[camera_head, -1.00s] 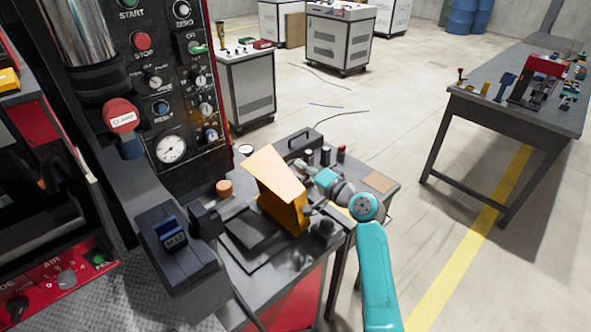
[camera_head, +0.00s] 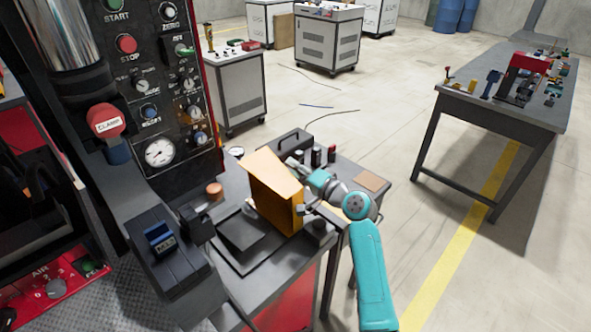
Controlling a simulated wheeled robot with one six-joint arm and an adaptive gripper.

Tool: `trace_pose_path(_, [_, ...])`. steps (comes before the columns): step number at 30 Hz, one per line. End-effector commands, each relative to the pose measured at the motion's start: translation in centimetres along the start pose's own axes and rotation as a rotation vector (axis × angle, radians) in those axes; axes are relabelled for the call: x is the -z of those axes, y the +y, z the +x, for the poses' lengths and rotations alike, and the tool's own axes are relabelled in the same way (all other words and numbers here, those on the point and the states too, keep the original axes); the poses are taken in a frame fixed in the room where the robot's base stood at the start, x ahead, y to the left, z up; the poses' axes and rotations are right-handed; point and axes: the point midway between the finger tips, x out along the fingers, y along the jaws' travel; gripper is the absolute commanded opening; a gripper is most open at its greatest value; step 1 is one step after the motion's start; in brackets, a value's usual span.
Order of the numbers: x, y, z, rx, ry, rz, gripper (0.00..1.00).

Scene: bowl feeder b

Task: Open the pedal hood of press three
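An orange-yellow hood (camera_head: 276,197) stands on the small dark bench below the press panel. Its broad flat face is turned towards me and looks steep. A dark flat plate (camera_head: 240,232) lies beside it on the left. My gripper (camera_head: 294,163) is at the hood's upper right, close to its top edge. I cannot tell whether it touches the hood. Its fingers are small and partly hidden, so their opening is unclear. Anything inside or behind the hood is hidden.
The press control panel (camera_head: 160,90) and a red clamp button (camera_head: 105,120) are at left. Black and red knobs (camera_head: 322,155) stand on the bench behind my gripper. A workbench (camera_head: 500,112) stands at right, with open floor between.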

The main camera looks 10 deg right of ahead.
Motion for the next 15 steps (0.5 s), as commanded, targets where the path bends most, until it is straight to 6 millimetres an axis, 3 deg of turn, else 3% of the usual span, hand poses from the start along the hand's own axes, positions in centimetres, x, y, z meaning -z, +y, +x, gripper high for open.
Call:
trace_pose_path(7, [0.1, 0.1, -1.5, 0.0, 0.003, 0.0, 0.37])
trace_pose_path(15, [0.1, 0.1, -6.7, 0.0, 0.004, 0.0, 0.37])
